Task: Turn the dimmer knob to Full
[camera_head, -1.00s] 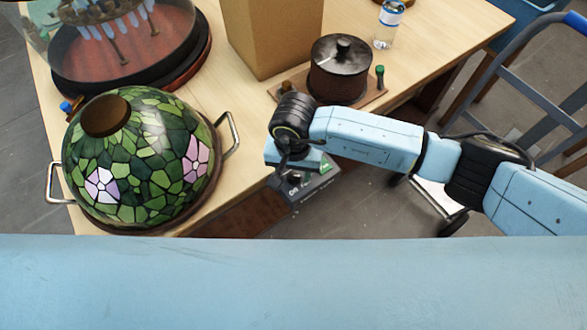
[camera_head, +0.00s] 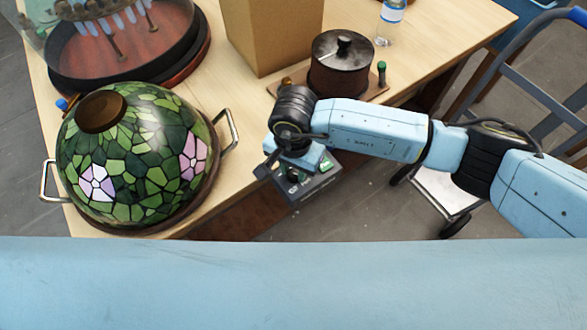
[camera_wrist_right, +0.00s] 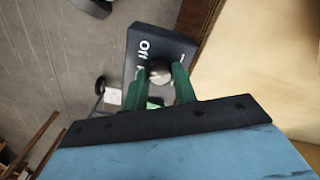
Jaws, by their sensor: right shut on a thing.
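The dark grey dimmer box (camera_head: 316,187) is at the front edge of the table, partly hidden under my right wrist. Its white lettering and a green patch show. In the right wrist view the box (camera_wrist_right: 150,38) carries the word "Off" beside a round metallic knob (camera_wrist_right: 159,72). My right gripper (camera_wrist_right: 159,78) has its two green fingers on either side of the knob and is shut on it. In the head view the right gripper (camera_head: 284,172) is over the box's left part. The knob's pointer cannot be made out. My left gripper is not in view.
A stained-glass lampshade (camera_head: 135,155) with metal handles stands left on the wooden table (camera_head: 235,105). A cardboard box (camera_head: 268,35), a dark lidded pot (camera_head: 340,72) and a bottle (camera_head: 390,22) stand behind. A trolley (camera_head: 515,85) is at right.

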